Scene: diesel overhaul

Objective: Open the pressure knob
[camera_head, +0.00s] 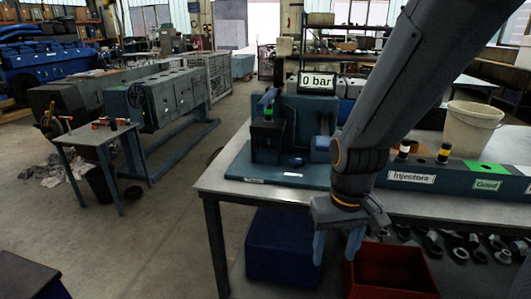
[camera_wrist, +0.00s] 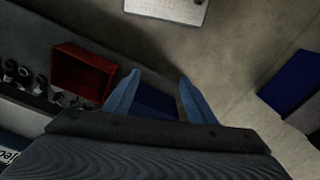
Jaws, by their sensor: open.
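The blue test stand (camera_head: 300,115) is on the near workbench, with a display (camera_head: 317,81) reading "0 bar" on top. A small round blue part (camera_head: 297,161) on its base may be the pressure knob; I cannot tell for sure. My gripper (camera_head: 336,256) points down in front of the bench edge, below and to the right of the stand. It is apart from the stand. In the wrist view my gripper (camera_wrist: 160,78) has its two blue fingers spread with nothing held between them. The knob is not seen in the wrist view.
A red bin (camera_head: 390,272) and a blue box (camera_head: 280,250) stand below the bench near my gripper. The injector rack (camera_head: 410,178) and a pale bucket (camera_head: 470,128) are on the bench's right. Open floor (camera_head: 160,240) lies left.

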